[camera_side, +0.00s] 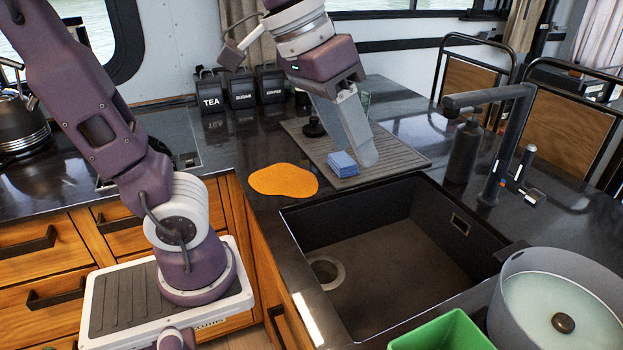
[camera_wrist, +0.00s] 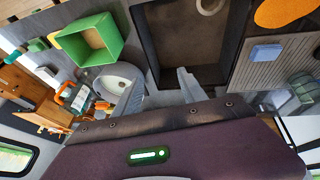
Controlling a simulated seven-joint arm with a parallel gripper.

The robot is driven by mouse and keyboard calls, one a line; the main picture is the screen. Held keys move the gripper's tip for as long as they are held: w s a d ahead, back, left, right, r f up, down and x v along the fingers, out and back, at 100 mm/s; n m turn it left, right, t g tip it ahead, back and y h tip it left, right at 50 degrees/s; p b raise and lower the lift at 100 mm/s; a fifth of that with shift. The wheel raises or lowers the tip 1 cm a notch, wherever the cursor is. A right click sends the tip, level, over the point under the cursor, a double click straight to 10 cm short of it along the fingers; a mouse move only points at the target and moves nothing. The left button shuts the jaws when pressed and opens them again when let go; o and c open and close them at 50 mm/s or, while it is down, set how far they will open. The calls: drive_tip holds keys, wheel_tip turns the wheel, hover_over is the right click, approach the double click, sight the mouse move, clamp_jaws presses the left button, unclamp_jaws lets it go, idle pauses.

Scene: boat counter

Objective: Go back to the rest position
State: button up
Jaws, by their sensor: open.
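My gripper (camera_side: 358,150) hangs over the grey ribbed drying mat (camera_side: 400,160) behind the sink, pointing down. It is open, with nothing seen between its fingers. In the side view the near finger hides much of the other. The open fingers also show in the wrist view (camera_wrist: 230,92). A blue sponge (camera_side: 343,164) lies on the mat beside the fingers in the side view; the wrist view shows it (camera_wrist: 265,53) apart from them.
The dark sink (camera_side: 400,250) is empty, with a black faucet (camera_side: 505,140) at its right. An orange cloth (camera_side: 283,180) lies left of the mat. Black canisters (camera_side: 241,88) stand behind. A green box (camera_side: 443,332) and a lidded pot (camera_side: 555,305) are in front.

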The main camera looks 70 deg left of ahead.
drive_tip(key=s+a+f+t+y, duration=0.1)
drive_tip(key=s+a+f, duration=0.1)
drive_tip(key=s+f, duration=0.4)
drive_tip(key=shift+s+y, duration=0.4)
drive_tip(key=shift+s, duration=0.6)
